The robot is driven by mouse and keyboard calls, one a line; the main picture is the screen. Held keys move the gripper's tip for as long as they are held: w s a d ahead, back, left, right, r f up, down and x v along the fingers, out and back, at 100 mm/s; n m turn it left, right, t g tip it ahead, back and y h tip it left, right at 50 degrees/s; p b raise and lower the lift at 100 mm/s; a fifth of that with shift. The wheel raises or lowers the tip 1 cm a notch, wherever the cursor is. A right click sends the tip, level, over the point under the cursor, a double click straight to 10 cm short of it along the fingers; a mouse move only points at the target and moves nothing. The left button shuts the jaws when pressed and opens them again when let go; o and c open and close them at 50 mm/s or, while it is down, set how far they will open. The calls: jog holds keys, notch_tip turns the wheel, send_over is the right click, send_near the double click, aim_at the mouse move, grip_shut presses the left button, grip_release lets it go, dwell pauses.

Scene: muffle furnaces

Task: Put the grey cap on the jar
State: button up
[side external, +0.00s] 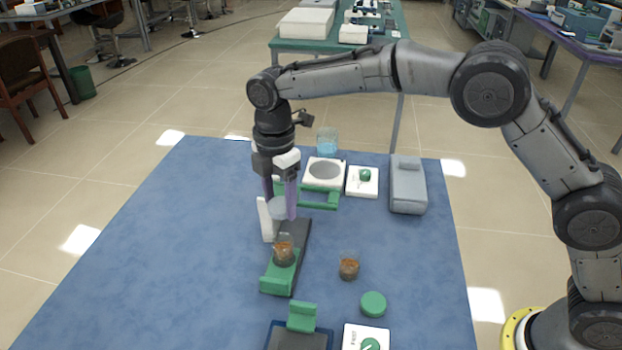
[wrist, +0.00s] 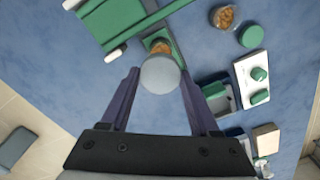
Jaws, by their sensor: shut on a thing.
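My gripper (side external: 280,204) is shut on the round grey cap (side external: 278,210), with a purple finger on each side of it. In the wrist view the cap (wrist: 160,75) lies flat between the fingertips. A clear jar with brown contents (side external: 284,251) stands upright on the green and dark grey stand (side external: 278,281). The cap is above the jar and slightly behind it in the side view, apart from it. In the wrist view the cap covers part of the jar (wrist: 160,46). A second jar with brown contents (side external: 349,268) stands open on the blue mat.
A green disc (side external: 373,305) lies near the second jar. A white upright piece (side external: 264,220) stands beside the stand. Behind are a white hotplate (side external: 323,174), a beaker of blue liquid (side external: 327,143) and a grey box (side external: 408,188). The mat's left side (side external: 170,250) is clear.

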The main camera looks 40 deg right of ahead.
jog(key=shift+s+a+f, duration=0.2)
jog(key=shift+a+f, duration=0.15)
jog(key=shift+f, duration=2.85)
jog(key=shift+f, duration=0.85)
jog(key=o, duration=1.4)
jog(key=shift+r, duration=3.95)
jog(key=shift+d, duration=0.1)
